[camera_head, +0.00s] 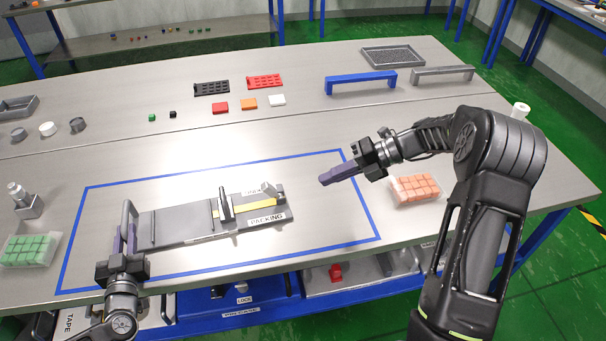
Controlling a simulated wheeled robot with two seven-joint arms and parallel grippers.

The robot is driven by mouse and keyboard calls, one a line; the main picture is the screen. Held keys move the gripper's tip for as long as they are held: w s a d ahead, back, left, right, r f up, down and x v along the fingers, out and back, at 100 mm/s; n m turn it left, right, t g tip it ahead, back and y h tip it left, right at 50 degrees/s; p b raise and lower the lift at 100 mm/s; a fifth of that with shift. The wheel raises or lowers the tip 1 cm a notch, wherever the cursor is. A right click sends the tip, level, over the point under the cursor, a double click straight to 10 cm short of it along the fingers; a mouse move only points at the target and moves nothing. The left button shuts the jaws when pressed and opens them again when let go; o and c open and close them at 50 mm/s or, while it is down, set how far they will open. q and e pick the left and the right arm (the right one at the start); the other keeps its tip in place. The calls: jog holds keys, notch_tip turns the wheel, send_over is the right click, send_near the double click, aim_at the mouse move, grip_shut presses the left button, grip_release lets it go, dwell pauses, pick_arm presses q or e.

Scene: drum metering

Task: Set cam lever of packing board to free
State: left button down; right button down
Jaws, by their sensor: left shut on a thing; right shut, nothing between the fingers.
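The grey packing board (185,226) lies flat inside the blue taped rectangle, with a "PACKING" label on its front edge. A dark lever (225,204) stands up on it, right of the middle; I take it for the cam lever. A yellow strip (262,203) and a light grey piece (269,189) are to its right. My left gripper (126,232) is shut on the grey handle (127,211) at the board's left end. My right gripper (324,181) is shut and empty above the table, right of the board and apart from the lever.
A bag of orange cubes (415,188) lies right of the tape, and a bag of green cubes (30,250) at the left. A blue bridge-shaped bar (361,82) and coloured blocks (249,102) stand further back. The table between board and blocks is clear.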

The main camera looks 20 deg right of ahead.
pick_arm(q)
jog(key=c, duration=1.3)
grip_release()
jog(key=s, duration=0.4)
jog(key=s+a, duration=0.1)
jog(key=s, duration=0.7)
jog(key=shift+a, duration=0.2)
